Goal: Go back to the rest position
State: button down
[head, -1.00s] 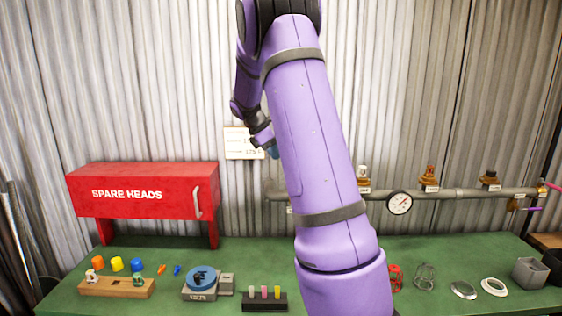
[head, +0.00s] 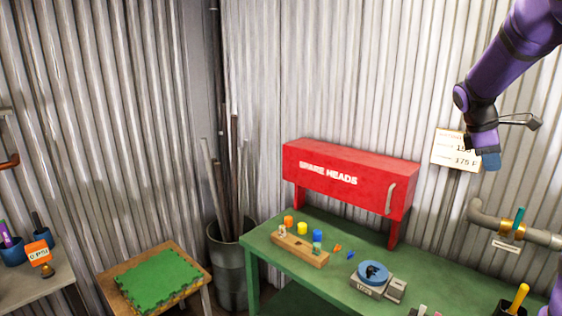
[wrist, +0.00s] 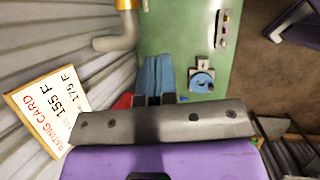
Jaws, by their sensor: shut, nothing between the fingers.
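My gripper (head: 489,161) hangs at the upper right of the head view, in front of the corrugated wall and beside the rating card (head: 455,150). Its blue fingers point down and are together, with nothing held. In the wrist view the two blue fingers (wrist: 158,78) lie side by side above the green bench (wrist: 180,35). The purple arm comes in from the top right corner of the head view.
The red spare heads cabinet (head: 345,180) stands on the green bench, left of my gripper. A pipe (head: 530,232) runs along the wall below right. A bin of rods (head: 228,268), a stool with a green mat (head: 155,280) and another table (head: 40,295) stand left.

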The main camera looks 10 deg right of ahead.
jog(key=s+a+r+m+t+y, duration=0.1)
jog(key=s+a+r+m+t, duration=0.15)
jog(key=s+a, duration=0.55)
jog(key=s+a+r+m+t+y, duration=0.1)
jog(key=s+a+r+m+t, duration=0.2)
jog(key=a, duration=0.8)
jog(key=s+a+f+m+t+y, duration=0.2)
jog(key=s+a+m, duration=0.1)
jog(key=s+a, duration=0.8)
jog(key=shift+s+a, duration=0.2)
jog(key=shift+s, duration=0.85)
